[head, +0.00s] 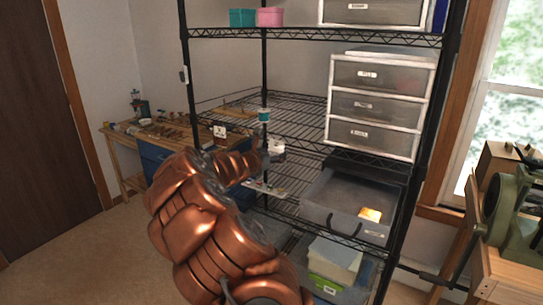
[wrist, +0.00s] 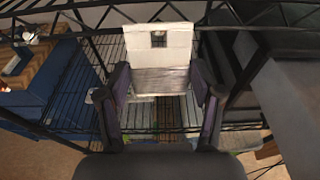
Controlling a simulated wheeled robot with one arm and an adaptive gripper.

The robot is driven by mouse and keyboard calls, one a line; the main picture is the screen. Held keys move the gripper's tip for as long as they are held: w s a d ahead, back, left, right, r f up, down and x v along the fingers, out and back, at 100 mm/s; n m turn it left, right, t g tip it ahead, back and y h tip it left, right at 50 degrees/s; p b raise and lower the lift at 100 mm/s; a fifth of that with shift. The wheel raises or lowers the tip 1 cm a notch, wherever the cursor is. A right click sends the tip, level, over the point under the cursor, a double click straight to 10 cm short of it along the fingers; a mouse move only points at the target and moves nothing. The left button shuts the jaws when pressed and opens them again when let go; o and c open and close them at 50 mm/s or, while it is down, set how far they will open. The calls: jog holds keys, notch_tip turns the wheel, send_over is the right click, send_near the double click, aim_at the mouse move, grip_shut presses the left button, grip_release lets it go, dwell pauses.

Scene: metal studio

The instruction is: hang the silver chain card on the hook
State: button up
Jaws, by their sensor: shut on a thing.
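The silver chain card (wrist: 158,48) is a pale card with a small dark square near its top and a greyish lower part. In the wrist view it stands upright between the two fingers of my gripper (wrist: 160,78), which is shut on it. In the head view the card (head: 277,146) is a small white patch at the end of my copper-coloured arm, in front of the shelf rack. My gripper (head: 266,157) is small and partly hidden there by the arm. I cannot make out the hook. A small white tag with a dark mark (head: 219,131) shows at the shelf edge to the left.
The black wire rack (head: 285,140) fills the middle. A drawer unit (head: 377,103) stands on its shelf at the right, above a grey bin (head: 345,205). A teal-and-white container (head: 264,115) is just above the card. A workbench (head: 130,160) stands at the left.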

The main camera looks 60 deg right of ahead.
dwell(0.4)
jog(key=o, duration=1.2)
jog(key=shift+a, duration=0.1)
jog(key=v, duration=1.1)
jog(key=shift+a, duration=0.35)
jog(key=shift+s+r, duration=0.1)
